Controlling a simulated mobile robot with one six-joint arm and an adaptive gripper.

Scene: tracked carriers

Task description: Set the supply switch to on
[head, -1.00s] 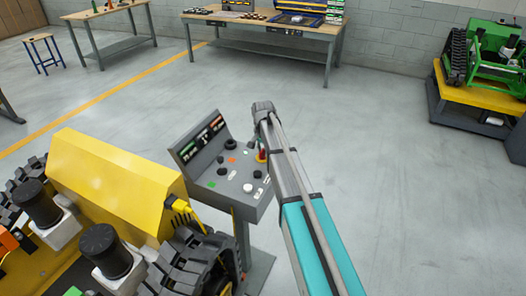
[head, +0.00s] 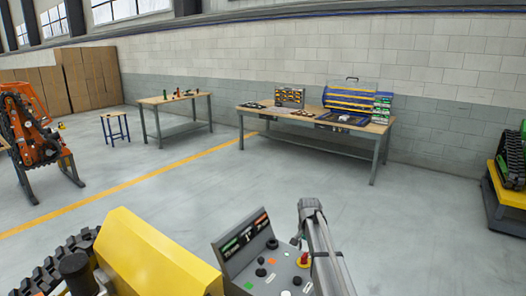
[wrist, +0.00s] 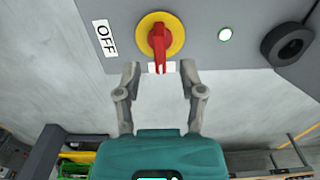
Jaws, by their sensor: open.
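The supply switch (wrist: 159,38) is a red handle on a round yellow disc on the grey panel. Its handle points downward in the wrist view. An OFF label (wrist: 105,38) sits left of the disc, and a white label (wrist: 152,67) below it is partly hidden by the handle, its text unreadable. My gripper (wrist: 159,72) is open, one fingertip on either side of the handle's lower end; I cannot tell if they touch it. In the head view the switch (head: 303,260) is on the console (head: 233,247), beside my arm; my fingers are not clear there.
A black round knob (wrist: 287,44) and a lit white button (wrist: 225,34) sit right of the switch. A yellow tracked carrier (head: 160,262) stands left of the console. Workbenches (head: 305,113) stand at the back, with clear floor between.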

